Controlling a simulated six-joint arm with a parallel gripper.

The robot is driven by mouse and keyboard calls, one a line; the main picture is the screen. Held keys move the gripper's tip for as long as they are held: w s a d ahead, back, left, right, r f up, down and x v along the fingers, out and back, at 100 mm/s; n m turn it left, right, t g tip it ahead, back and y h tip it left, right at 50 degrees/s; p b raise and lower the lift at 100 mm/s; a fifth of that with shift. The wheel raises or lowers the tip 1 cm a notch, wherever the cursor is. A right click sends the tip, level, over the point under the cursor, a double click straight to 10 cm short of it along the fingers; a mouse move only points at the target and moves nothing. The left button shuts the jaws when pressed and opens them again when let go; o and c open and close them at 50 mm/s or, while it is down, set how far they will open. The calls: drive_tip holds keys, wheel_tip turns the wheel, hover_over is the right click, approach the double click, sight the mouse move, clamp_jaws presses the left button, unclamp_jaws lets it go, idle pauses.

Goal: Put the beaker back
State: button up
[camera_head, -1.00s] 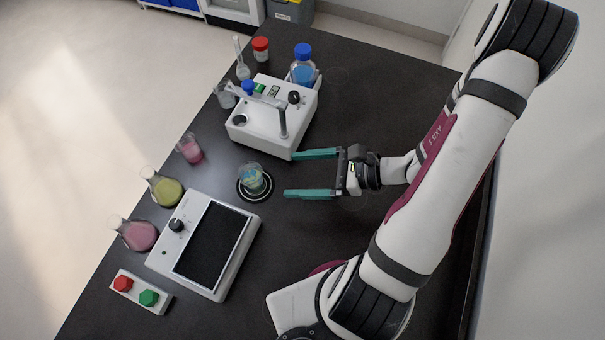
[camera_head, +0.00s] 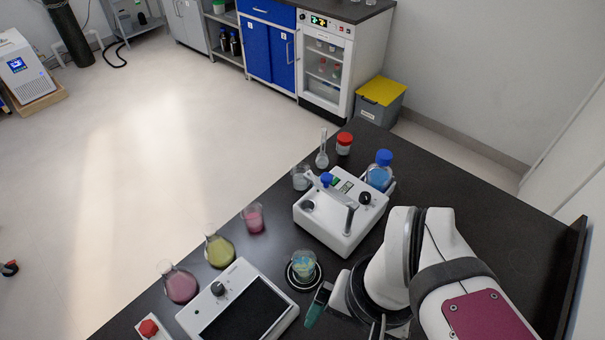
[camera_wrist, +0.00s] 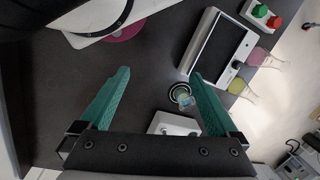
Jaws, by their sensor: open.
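A small glass beaker (camera_head: 304,264) with bluish-green and yellow contents stands upright on a round dark pad with a pale ring (camera_head: 291,280), between the two white devices. It also shows in the wrist view (camera_wrist: 186,100), close to the inner side of the right finger. My gripper (camera_head: 318,305) is beside the pad, partly hidden behind my arm in the head view. In the wrist view my gripper (camera_wrist: 160,75) has its two teal fingers wide apart, with nothing held between them. Another beaker with pink liquid (camera_head: 254,218) stands near the bench's left edge.
A white device with an arm (camera_head: 325,222) stands behind the beaker. A dark-topped white device (camera_head: 285,324) is in front. Flasks with yellow (camera_head: 219,251) and pink (camera_head: 181,286) liquid line the left edge. A blue-capped bottle (camera_head: 380,175) stands behind; the bench's back right is clear.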

drive_tip(key=w+a+f+n+h, duration=0.1)
drive_tip(key=w+f+n, duration=0.1)
drive_tip(key=w+n, duration=0.8)
drive_tip(key=n, duration=0.2)
hover_over(304, 267)
drive_tip(key=w, duration=0.2)
wheel_tip(304, 267, down, 4)
drive_tip(key=shift+h, duration=0.4)
drive_tip(key=f, duration=1.5)
drive_tip(key=shift+s+d+f, duration=0.1)
drive_tip(key=shift+s+f, duration=0.05)
drive_tip(key=shift+s, duration=0.05)
clamp_jaws()
